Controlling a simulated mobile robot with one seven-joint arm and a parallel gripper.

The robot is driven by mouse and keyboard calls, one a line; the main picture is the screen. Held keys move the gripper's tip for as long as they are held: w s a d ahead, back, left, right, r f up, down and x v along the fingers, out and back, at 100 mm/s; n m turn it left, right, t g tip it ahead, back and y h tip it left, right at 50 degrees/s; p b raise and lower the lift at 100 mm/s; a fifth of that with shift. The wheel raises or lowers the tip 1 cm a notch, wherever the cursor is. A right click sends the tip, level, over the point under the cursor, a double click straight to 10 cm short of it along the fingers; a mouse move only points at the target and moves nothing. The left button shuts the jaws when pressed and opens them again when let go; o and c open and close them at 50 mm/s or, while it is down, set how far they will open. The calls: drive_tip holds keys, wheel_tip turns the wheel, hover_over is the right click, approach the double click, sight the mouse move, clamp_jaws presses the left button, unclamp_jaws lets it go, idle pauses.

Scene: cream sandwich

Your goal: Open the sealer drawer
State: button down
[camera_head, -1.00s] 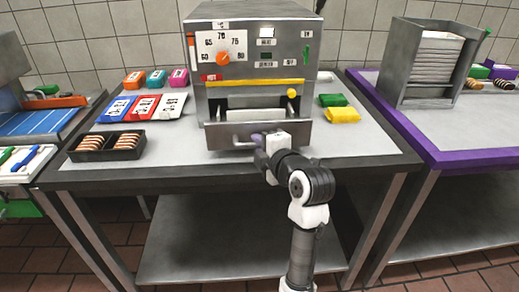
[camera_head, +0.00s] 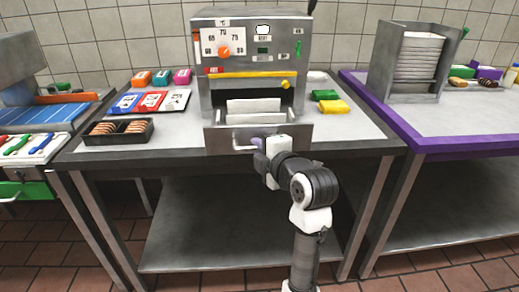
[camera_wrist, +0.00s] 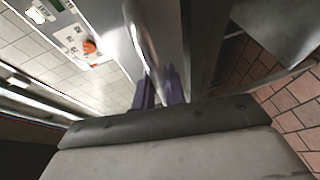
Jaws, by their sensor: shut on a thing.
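The sealer (camera_head: 250,68) is a grey metal box with an orange dial and a yellow stripe, standing at the back middle of the table. Its drawer (camera_head: 222,140) is pulled out toward me, and a white inner part shows in the opening behind the drawer front. The drawer handle (camera_head: 242,147) is a pale bar on the front. My gripper (camera_head: 258,147) is at the right part of the handle. In the wrist view, the purple fingers (camera_wrist: 160,90) are shut on the handle bar (camera_wrist: 143,42). The fingertips are partly hidden by the bar.
A black tray with round brown items (camera_head: 118,131) sits left of the drawer on the table (camera_head: 185,135). Yellow and green blocks (camera_head: 334,107) lie on the right. A purple-edged table (camera_head: 440,120) with a metal holder (camera_head: 408,88) stands farther right.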

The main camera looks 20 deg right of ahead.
drive_tip(key=c, duration=1.5)
unclamp_jaws()
drive_tip(key=shift+o, duration=0.2)
drive_tip(key=b+v, duration=0.1)
drive_tip(key=v, duration=1.3)
drive_tip(key=shift+w, duration=0.15)
